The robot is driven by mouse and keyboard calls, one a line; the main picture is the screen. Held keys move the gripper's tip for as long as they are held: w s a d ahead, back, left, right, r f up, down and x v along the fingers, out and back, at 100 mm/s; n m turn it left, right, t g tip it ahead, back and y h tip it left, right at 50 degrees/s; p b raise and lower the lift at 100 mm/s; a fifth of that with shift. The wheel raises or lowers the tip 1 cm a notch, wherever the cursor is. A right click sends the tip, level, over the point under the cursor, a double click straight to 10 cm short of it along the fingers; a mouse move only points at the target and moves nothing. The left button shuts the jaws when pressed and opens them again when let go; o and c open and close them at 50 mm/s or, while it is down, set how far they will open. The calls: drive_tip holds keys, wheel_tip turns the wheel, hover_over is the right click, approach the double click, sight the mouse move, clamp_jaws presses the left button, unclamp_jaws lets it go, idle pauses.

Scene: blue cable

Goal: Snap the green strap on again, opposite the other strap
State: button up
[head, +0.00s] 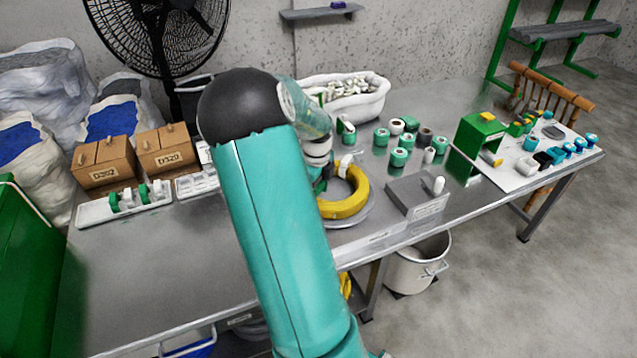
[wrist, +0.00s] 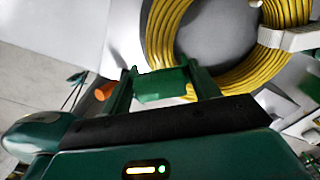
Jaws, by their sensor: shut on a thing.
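The coil of cable is yellow and lies on a round grey plate on the bench, in the head view (head: 352,207) and the wrist view (wrist: 160,38). A white strap (wrist: 290,40) wraps the coil at the right of the wrist view; it also shows at the coil's far side in the head view (head: 344,163). My gripper (wrist: 160,88) is shut on the green strap (wrist: 162,84), held between its two fingers. The strap overlaps the coil's near edge in the picture; I cannot tell whether they touch. In the head view my arm hides most of the gripper.
A grey block with a white peg (head: 412,194) stands right of the coil. Several green and white spools (head: 398,156) stand behind it. A white tub (head: 352,104) is at the back. A strap rack (head: 122,204) lies at the left. The bench's front left is clear.

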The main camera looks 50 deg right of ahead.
sight(318, 201)
drive_tip(key=shift+d+f, duration=0.1)
drive_tip(key=shift+f, duration=0.4)
drive_tip(key=shift+f, duration=0.7)
drive_tip(key=shift+f, duration=0.3)
drive_tip(key=shift+f, duration=0.6)
idle(0.9)
drive_tip(key=o, duration=1.2)
drive_tip(key=shift+r, duration=3.5)
